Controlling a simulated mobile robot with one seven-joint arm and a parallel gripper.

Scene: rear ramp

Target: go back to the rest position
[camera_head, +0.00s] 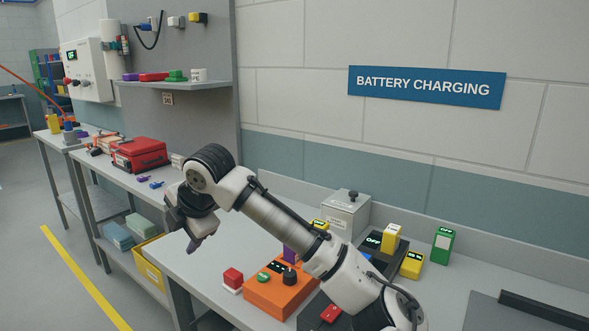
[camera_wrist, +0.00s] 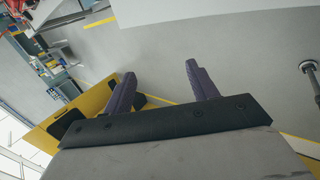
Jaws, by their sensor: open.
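My arm reaches up and to the left over the workbench (camera_head: 215,262) in the head view. My gripper (camera_head: 193,243) hangs at its end, near the bench's front edge, pointing down. In the wrist view my gripper (camera_wrist: 160,72) shows two purple fingers spread apart with nothing between them. Grey floor lies beyond the fingertips.
An orange box (camera_head: 262,296) with a green button and black knob sits below my arm. A red-and-white block (camera_head: 232,280) is beside it. A grey box (camera_head: 345,214), a yellow device (camera_head: 412,265) and a green device (camera_head: 443,245) stand behind. A red case (camera_head: 138,154) is farther left.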

